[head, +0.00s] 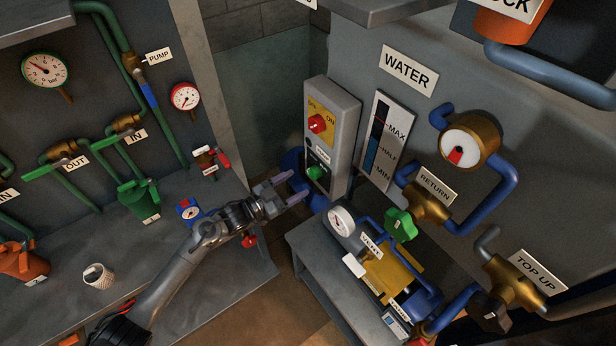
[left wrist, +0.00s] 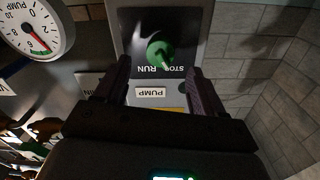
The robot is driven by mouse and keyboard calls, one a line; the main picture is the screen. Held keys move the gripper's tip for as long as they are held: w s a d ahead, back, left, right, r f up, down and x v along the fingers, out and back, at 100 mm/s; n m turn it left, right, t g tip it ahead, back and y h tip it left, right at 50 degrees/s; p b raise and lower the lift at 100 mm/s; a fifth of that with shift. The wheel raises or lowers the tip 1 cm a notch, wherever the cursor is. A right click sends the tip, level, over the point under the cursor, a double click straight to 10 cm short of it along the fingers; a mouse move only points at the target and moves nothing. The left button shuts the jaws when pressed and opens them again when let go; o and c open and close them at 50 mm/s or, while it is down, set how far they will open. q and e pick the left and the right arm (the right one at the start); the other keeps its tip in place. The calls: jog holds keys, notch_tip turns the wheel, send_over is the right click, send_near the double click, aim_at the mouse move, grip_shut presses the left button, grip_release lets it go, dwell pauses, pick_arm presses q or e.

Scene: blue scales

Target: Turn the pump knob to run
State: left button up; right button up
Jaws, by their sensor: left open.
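The green pump knob (head: 316,172) is on the lower part of the grey control box (head: 345,110), below a small PUMP label (head: 323,156). In the left wrist view the knob (left wrist: 160,52) sits on a black plate with the words STOP and RUN, seen upside down. A pale mark on it seems to lean towards STOP, but this is hard to tell. My left gripper (head: 288,189) is open and empty, just left of the box and apart from the knob. In the left wrist view its fingers are spread on either side below the knob. My right gripper is not in view.
A red knob (head: 317,123) on a yellow plate is above the pump knob. A blue pipe (head: 292,165) curves beside the box. A low bench (head: 318,268) with a gauge (head: 341,221) and valves stands below. A workbench (head: 170,260) lies under my left arm.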

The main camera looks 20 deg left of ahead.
aim_at(314, 173)
pick_arm(q)
jog(key=shift+x, duration=2.8)
jog(key=shift+c, duration=0.4)
jog(key=c, duration=1)
